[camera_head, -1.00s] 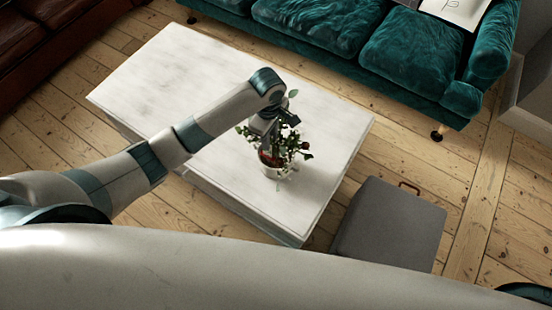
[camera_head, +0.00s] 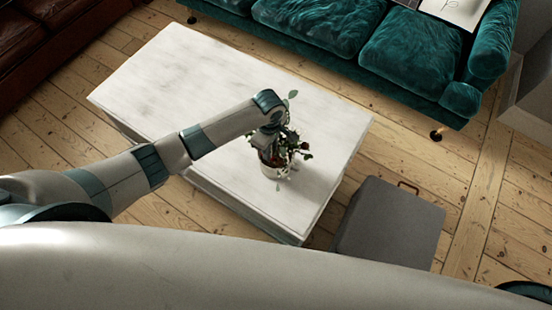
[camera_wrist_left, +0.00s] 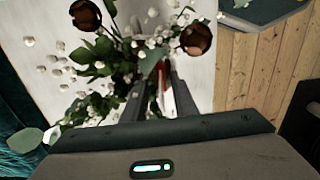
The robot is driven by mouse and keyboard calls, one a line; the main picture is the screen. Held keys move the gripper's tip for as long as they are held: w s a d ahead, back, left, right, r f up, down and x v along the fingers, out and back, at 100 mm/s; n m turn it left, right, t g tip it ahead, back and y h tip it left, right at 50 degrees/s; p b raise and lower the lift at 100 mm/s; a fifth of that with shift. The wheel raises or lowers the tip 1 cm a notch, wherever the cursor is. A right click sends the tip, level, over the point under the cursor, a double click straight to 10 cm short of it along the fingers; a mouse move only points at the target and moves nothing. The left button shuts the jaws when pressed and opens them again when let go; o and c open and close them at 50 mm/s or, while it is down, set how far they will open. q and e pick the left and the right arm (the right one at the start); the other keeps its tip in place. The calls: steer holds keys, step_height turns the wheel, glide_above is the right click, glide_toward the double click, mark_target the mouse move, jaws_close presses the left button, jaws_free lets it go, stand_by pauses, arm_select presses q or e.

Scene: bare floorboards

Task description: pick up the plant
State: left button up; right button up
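The plant (camera_head: 298,150) has green leaves, dark reddish blooms and a light pot (camera_head: 271,171). It stands near the right front part of the white table. My left gripper (camera_head: 268,146) is low over the plant's left side, with its tips hidden by foliage. In the left wrist view the leaves, small white buds and two brown-red blooms of the plant (camera_wrist_left: 98,52) lie in front of and left of the fingers. The two fingers (camera_wrist_left: 156,95) stand apart, with leaf and something red between them. I see no firm hold. My right gripper is not in view.
The white table (camera_head: 190,85) has a clear top apart from the plant. A grey box-like seat (camera_head: 390,225) stands close to its right front. A teal sofa (camera_head: 350,40) is behind, and a brown leather seat (camera_head: 40,35) is at the far left.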

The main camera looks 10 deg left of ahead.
mark_target(271, 163)
arm_select(q)
steer(key=shift+f, duration=1.6)
jaws_close()
stand_by(0.3)
steer(key=shift+d+r, duration=0.1)
steer(key=shift+r, duration=0.05)
